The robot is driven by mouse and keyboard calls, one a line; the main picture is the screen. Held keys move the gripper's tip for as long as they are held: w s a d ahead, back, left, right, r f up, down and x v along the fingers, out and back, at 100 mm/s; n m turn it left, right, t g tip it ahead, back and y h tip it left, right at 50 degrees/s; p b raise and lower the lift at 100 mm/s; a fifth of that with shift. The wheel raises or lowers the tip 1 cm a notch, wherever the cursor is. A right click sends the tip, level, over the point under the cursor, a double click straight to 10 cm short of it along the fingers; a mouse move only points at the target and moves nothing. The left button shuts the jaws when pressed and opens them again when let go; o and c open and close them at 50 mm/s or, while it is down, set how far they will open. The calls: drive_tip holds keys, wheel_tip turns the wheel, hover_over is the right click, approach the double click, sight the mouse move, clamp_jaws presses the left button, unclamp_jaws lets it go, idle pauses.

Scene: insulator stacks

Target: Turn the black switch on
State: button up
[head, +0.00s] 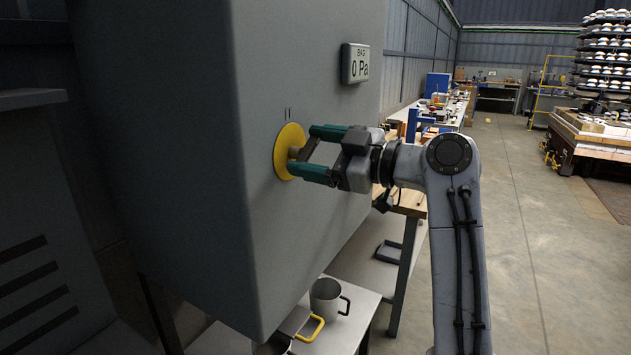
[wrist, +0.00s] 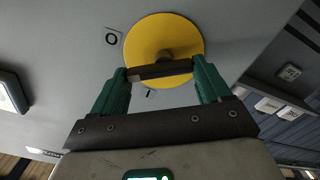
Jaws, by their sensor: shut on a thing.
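The black switch is a dark bar handle (wrist: 160,70) in front of a round yellow plate (wrist: 178,28) on a grey cabinet. In the head view the handle (head: 307,151) stands out from the yellow plate (head: 287,143), partly hidden by my fingers. My gripper (head: 308,150) has its green fingers at the two ends of the handle and is shut on it.
A gauge labelled BAG (head: 356,64) on the cabinet (head: 215,190) reads 0 Pa. A grey mug (head: 325,298) and a yellow-handled item (head: 301,324) sit on a low table below. Workbenches stand behind; the floor (head: 540,240) at right is open.

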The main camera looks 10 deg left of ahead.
drive_tip(key=n+b, duration=0.3)
drive_tip(key=b, duration=0.1)
drive_tip(key=n+b, duration=0.2)
drive_tip(key=b, duration=0.1)
drive_tip(key=shift+s+f+n, duration=0.15)
drive_tip(key=shift+f+n, duration=0.15)
drive_tip(key=shift+f, duration=0.05)
drive_tip(key=n+b, duration=0.2)
drive_tip(key=n, duration=0.1)
drive_tip(key=n+b, duration=0.1)
drive_tip(key=n, duration=0.1)
drive_tip(key=shift+s+a+r+n+b, duration=0.1)
drive_tip(key=shift+s+a+n+b, duration=0.1)
drive_tip(key=shift+n+b, duration=0.2)
drive_tip(key=o, duration=1)
drive_tip(key=shift+r, duration=0.1)
drive_tip(key=shift+d, duration=0.1)
drive_tip(key=v, duration=1)
drive_tip(key=shift+s+d, duration=0.15)
drive_tip(key=shift+d, duration=0.2)
